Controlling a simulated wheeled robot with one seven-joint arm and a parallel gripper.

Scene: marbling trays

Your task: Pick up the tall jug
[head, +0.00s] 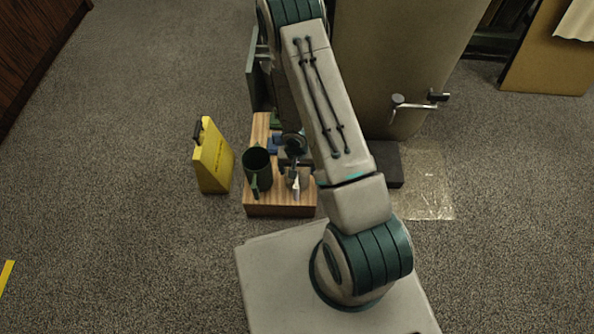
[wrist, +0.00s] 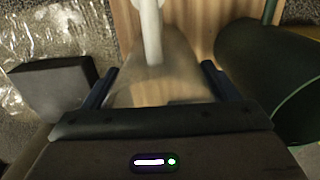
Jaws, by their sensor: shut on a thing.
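A see-through, tapered jug with a pale handle (wrist: 151,30) sits between my fingers in the wrist view. My gripper (wrist: 158,85) is shut on its body, one dark finger on each side. In the head view, the jug's pale part (head: 296,185) shows at the front right of a wooden stand (head: 280,211), with my gripper (head: 295,168) at it. My arm partly hides it, and I cannot tell whether its base touches the wood. A dark green jug (head: 257,162) with a handle stands just left of it; it also shows at right in the wrist view (wrist: 262,65).
A yellow floor sign (head: 214,160) stands left of the stand. A dark block (head: 388,165) and a clear plastic sheet (head: 432,190) lie to the right. A small blue thing (head: 276,140) is behind the green jug.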

